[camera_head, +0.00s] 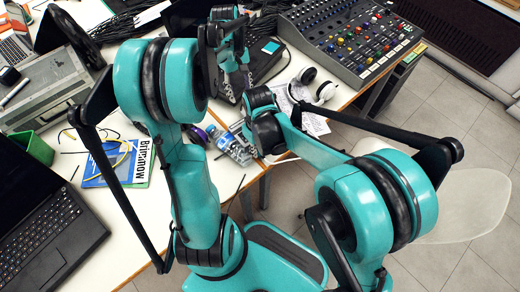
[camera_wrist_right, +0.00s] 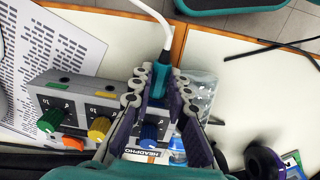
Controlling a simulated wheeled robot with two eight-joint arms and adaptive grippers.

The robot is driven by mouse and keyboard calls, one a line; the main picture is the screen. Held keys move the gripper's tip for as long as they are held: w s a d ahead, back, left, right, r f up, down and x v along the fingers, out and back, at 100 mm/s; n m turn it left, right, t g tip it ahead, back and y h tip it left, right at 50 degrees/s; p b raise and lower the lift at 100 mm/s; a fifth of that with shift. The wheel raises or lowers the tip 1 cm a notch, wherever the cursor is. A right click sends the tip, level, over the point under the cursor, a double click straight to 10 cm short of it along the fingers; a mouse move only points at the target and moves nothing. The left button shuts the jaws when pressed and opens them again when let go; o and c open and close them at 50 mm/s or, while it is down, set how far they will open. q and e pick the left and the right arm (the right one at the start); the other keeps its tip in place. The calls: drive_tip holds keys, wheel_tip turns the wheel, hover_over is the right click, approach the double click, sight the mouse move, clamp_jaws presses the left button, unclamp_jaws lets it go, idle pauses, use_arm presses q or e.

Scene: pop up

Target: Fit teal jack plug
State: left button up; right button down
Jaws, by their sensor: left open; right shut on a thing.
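A teal plug (camera_wrist_right: 160,80) with a white cable is between the fingertips of my right gripper (camera_wrist_right: 161,88), which is shut on it. The cable runs up and away from the plug in the right wrist view. In the head view my right gripper (camera_head: 257,150) is low at the table edge, its fingers partly hidden by its own wrist. I cannot see which socket, if any, the plug lines up with. My left gripper (camera_head: 230,88) is open and apart from the box.
White headphones (camera_head: 315,88) and a printed sheet (camera_wrist_right: 45,65) lie near the box. A mixing desk (camera_head: 352,38) stands at the back right. A blue book (camera_head: 118,163), a green bin (camera_head: 35,148) and a laptop (camera_head: 45,225) are at the left. Purple headphones (camera_wrist_right: 265,162) are close by.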

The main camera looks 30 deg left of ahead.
drive_tip(key=shift+a, duration=0.2)
drive_tip(key=c, duration=1.4)
unclamp_jaws()
wheel_tip(320, 180, up, 12)
